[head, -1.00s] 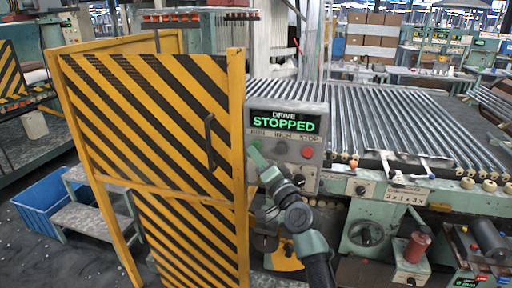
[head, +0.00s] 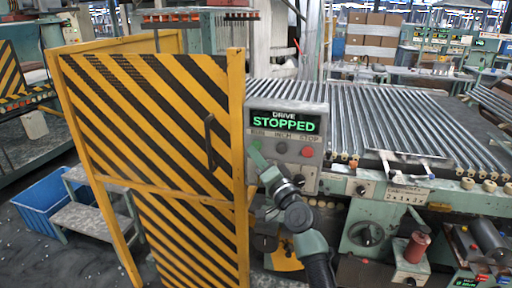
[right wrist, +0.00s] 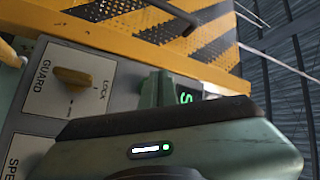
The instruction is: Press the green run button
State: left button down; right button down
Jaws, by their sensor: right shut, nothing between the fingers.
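The control box (head: 318,117) carries a lit display (head: 284,122) reading "DRIVE STOPPED", above labels RUN, INCH and STOP. My right gripper (head: 257,152) is shut and empty, its tip at the RUN position on the left of the box. The green run button is hidden behind or blends with my green fingers, so I cannot tell whether they touch it. The dark INCH button (head: 281,147) and red STOP button (head: 307,152) show to the right. In the right wrist view, my fingers (right wrist: 158,90) stand near the display's green letter. My left gripper is out of view.
A yellow-and-black striped guard gate (head: 150,120) stands close to the left of my right arm. A GUARD LOCK knob (right wrist: 72,76) shows in the right wrist view. The roller conveyor (head: 390,120) extends to the right. A blue bin (head: 45,203) and steps (head: 92,218) are at left.

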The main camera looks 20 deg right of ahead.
jog(key=shift+w+d, duration=0.25)
jog(key=shift+w, duration=0.15)
